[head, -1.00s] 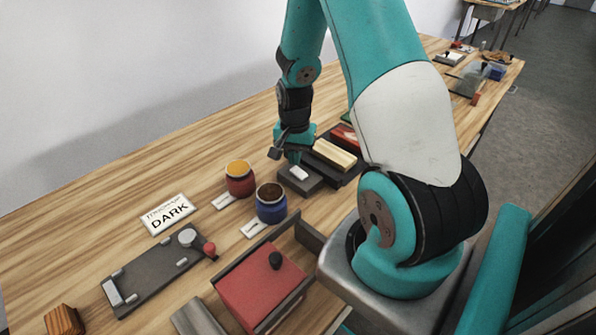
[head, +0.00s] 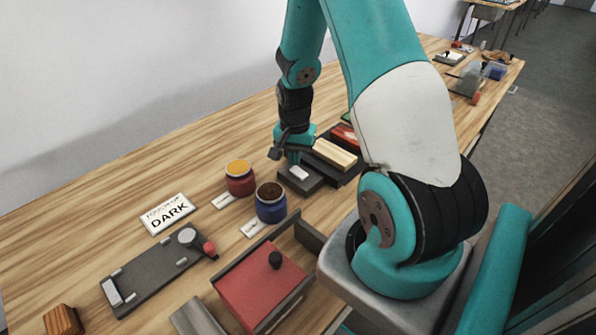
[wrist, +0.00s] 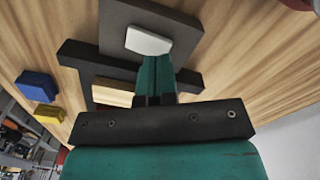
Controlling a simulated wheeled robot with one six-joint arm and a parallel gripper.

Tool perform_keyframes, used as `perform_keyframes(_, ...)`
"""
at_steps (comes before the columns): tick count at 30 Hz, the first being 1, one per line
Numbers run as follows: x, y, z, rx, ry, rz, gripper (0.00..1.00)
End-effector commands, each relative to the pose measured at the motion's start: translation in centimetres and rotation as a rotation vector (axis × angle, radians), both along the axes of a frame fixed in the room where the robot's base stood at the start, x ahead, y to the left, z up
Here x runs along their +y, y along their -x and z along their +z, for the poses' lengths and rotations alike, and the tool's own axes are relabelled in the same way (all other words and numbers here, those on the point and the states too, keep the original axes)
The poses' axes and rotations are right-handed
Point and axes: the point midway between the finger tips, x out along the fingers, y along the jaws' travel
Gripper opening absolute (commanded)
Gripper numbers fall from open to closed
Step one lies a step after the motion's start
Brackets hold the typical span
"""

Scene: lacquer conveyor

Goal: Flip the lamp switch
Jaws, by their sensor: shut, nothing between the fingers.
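The switch is a dark grey box (head: 308,187) with a white rocker (head: 299,173) on top, standing on the wooden table. My gripper (head: 293,161) is shut and empty, pointing down at the rocker's far side. In the wrist view, the shut fingers (wrist: 155,72) reach to the edge of the white rocker (wrist: 148,41). They look to be at or very near contact, but I cannot tell if they touch. Which way the rocker is tilted is unclear. No lamp can be made out for certain.
A wooden block on a dark tray (head: 350,174) stands right behind the switch. A red jar (head: 240,183) and a blue jar (head: 271,209) stand to its left. A "DARK" sign (head: 168,213), a grey slider board (head: 150,276) and a red-lidded box (head: 255,290) lie nearer.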

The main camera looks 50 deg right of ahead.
Motion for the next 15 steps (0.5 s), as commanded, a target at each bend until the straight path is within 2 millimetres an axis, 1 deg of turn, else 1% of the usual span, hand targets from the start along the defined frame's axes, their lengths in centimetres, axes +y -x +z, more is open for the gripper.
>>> perform_keyframes(15,0.0,-0.01,-0.85,0.0,0.0,0.0,0.0)
